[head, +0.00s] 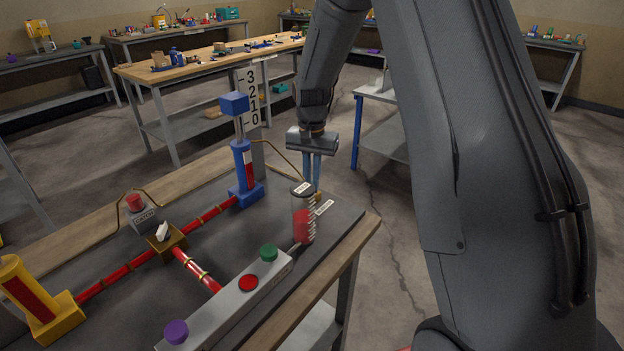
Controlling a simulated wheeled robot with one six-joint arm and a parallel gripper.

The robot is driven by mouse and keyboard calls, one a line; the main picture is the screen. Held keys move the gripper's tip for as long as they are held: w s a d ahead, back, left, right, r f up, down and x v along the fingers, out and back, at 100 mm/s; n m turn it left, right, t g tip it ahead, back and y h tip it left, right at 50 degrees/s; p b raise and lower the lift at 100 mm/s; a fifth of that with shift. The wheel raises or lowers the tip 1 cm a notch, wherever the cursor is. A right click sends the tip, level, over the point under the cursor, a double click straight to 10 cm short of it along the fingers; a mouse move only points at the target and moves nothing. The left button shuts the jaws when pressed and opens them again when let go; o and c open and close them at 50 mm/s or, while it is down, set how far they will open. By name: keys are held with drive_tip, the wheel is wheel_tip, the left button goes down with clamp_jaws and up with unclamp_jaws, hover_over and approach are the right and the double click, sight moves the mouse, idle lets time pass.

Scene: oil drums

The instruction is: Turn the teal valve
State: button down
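A green to teal round knob (269,252) sits at the far end of a grey manifold block (222,307) on the bench; it is the closest match to the teal valve. A flat red disc (248,283) and a purple knob (176,332) are on the same block. My gripper (314,192) points down beyond the clear cylinder with red liquid (303,222), up and to the right of the green knob and apart from it. Its fingertips are partly hidden behind the cylinder top, and whether they are open is unclear.
Red pipes join a brass block with a white lever (162,233), a blue cylinder (244,170) and a yellow cylinder (38,300). A red catch button (136,203) stands behind. The bench's right edge (360,240) is near the cylinder. Other tables stand behind.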

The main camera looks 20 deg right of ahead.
drive_tip(key=n, duration=0.6)
drive_tip(key=shift+n, duration=0.3)
drive_tip(key=n, duration=0.5)
drive_tip(key=shift+w, duration=0.1)
drive_tip(key=shift+r+n, duration=0.1)
drive_tip(key=shift+n, duration=0.3)
drive_tip(key=c, duration=1.8)
unclamp_jaws()
drive_tip(key=shift+c, duration=0.2)
wheel_tip(320, 180, up, 8)
drive_tip(key=shift+f+b, duration=0.15)
drive_tip(key=shift+b, duration=0.7)
